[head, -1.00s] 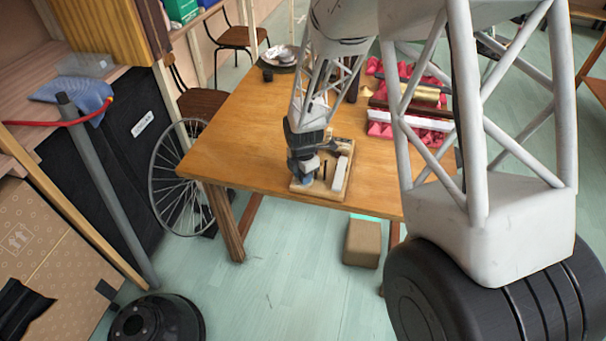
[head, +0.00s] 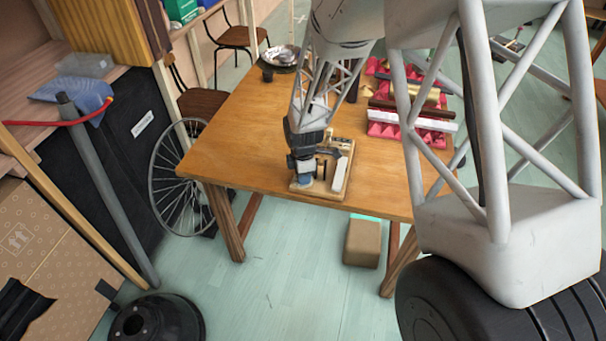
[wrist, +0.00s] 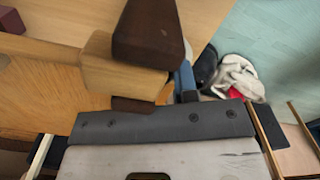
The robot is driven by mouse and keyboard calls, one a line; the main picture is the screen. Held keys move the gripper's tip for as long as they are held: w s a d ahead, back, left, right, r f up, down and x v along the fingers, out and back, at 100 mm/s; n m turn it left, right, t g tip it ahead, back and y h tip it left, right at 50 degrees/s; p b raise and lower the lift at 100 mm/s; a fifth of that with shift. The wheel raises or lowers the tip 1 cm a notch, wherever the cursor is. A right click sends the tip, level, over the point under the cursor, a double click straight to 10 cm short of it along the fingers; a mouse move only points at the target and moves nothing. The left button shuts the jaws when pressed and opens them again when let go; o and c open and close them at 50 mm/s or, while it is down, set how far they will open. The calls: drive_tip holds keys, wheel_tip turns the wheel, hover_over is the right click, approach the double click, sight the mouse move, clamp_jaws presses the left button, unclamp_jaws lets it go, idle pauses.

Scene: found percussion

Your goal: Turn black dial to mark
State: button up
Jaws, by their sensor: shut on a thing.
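My gripper (head: 304,181) points down at the left part of a small wooden board (head: 318,191) near the front edge of the table. Its jaws are shut on the black dial, which they and the wrist hide almost entirely. The dial's mark cannot be made out. A white bar (head: 340,176) lies along the right side of the board, apart from the gripper. In the wrist view, a dark brown block (wrist: 148,35) and a tan wooden block (wrist: 112,65) stand in front of the grey gripper body; the fingertips cannot be made out there.
The wooden table (head: 235,150) is clear left of the board. Pink foam holding bars (head: 400,130) lies to the right, partly behind my arm. A metal bowl (head: 280,56) and dark cup (head: 267,75) stand at the back. A bicycle wheel (head: 165,190) leans left of the table.

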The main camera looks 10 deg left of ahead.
drive_tip(key=shift+m, duration=1.7)
drive_tip(key=o, duration=0.9)
drive_tip(key=shift+r, duration=0.2)
drive_tip(key=shift+r, duration=3.7)
